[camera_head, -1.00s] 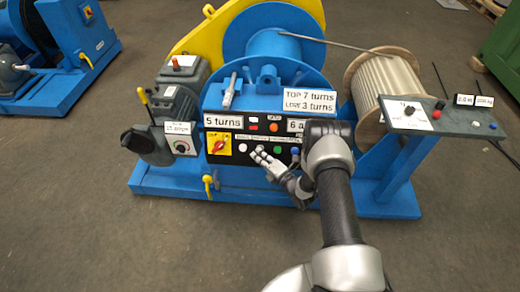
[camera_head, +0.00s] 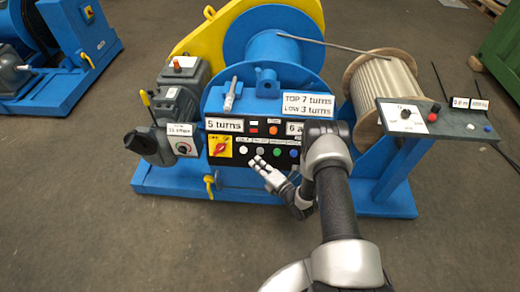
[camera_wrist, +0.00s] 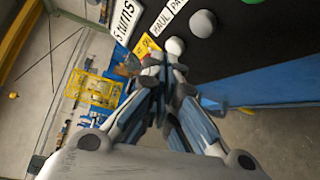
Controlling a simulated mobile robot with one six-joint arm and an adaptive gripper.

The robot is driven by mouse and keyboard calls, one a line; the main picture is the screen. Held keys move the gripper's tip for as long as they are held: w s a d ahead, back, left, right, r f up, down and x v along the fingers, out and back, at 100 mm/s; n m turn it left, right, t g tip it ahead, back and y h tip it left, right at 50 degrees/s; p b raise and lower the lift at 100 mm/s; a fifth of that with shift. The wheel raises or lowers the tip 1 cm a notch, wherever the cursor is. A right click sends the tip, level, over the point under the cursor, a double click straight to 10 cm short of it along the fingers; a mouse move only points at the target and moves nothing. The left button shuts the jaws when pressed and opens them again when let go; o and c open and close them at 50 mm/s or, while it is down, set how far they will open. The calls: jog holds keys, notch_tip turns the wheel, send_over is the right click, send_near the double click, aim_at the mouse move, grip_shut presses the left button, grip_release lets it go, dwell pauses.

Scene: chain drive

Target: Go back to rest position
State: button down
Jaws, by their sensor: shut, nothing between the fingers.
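My gripper (camera_head: 259,164) is shut and empty, just in front of and below the black control panel (camera_head: 227,137) of the blue winch machine. In the wrist view my gripper's fingertips (camera_wrist: 172,50) are close together, and a pale round button (camera_wrist: 203,23) on the panel shows beyond and to the right of them. The white, green and blue buttons show above the gripper in the head view, with the green button (camera_head: 278,150) uncovered. The red rotary switch (camera_head: 220,148) on its yellow plate is left of the gripper. My forearm hides the panel's right end.
A large cable drum (camera_head: 385,85) stands at the right behind a grey control stand (camera_head: 435,122). A grey motor box (camera_head: 180,90) with a yellow lever is at the left. Another blue machine (camera_head: 60,85) stands far left. The floor (camera_head: 110,240) in front is clear.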

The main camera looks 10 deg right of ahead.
jog(key=shift+s+a+r, duration=0.15)
jog(key=shift+s+r, duration=0.05)
jog(key=shift+s, duration=0.2)
jog(key=w+d+r+m+g+h, duration=0.1)
jog(key=w+d+r+m+h, duration=0.15)
jog(key=r, duration=0.45)
jog(key=w+d+r+m+g+h, duration=0.1)
jog(key=w+r+m, duration=0.15)
jog(key=r, duration=0.55)
jog(key=w+d+r+m+g+h, duration=0.1)
jog(key=w+d+r+m+h, duration=0.15)
jog(key=r, duration=0.45)
jog(key=s+r+m+g+h, duration=0.25)
jog(key=s+r+m, duration=0.55)
jog(key=r, duration=0.4)
jog(key=s+a+r+m+g, duration=0.1)
jog(key=s+r+m, duration=0.1)
jog(key=s, duration=0.9)
jog(key=s+a+r+m+g+y, duration=0.1)
jog(key=s+m, duration=0.4)
jog(key=s, duration=0.6)
jog(key=s+a+r+m+g, duration=0.3)
jog(key=s, duration=0.8)
jog(key=shift+s+r, duration=0.25)
jog(key=shift+s, duration=0.05)
jog(key=shift+d+y, duration=0.1)
jog(key=shift+y, duration=0.15)
